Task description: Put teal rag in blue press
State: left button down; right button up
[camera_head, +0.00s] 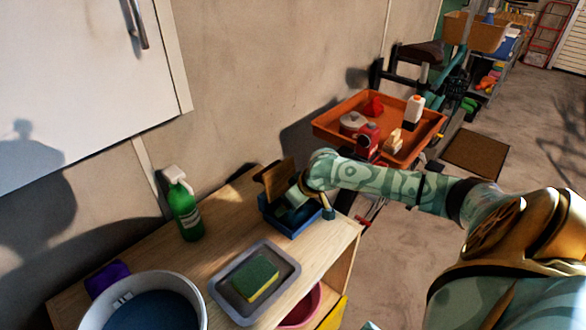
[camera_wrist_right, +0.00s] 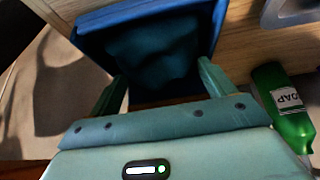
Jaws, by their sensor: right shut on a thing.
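The blue press (camera_head: 292,226) is a small open blue box with an upright wooden plate at its back, standing at the right end of the wooden bench top. In the right wrist view its blue wall (camera_wrist_right: 78,38) frames a dark inside. The teal rag (camera_wrist_right: 155,52) is a dark, shadowed bundle between my fingers, within the outline of the press; whether it touches the bottom is unclear. My right gripper (camera_head: 293,200) reaches down at the press. In the wrist view the right gripper (camera_wrist_right: 163,82) has its fingers apart on either side of the rag, shut on it. My left gripper is not in view.
A grey tray with a green-yellow sponge (camera_head: 256,277), a green soap bottle (camera_head: 184,208), a metal tub (camera_head: 95,318) and a purple cloth (camera_head: 107,278) share the bench. An orange tray (camera_head: 334,121) with items stands behind my right arm.

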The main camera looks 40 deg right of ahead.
jog(key=o, duration=0.8)
jog(key=shift+p+v, duration=2.5)
jog(key=shift+v, duration=3.55)
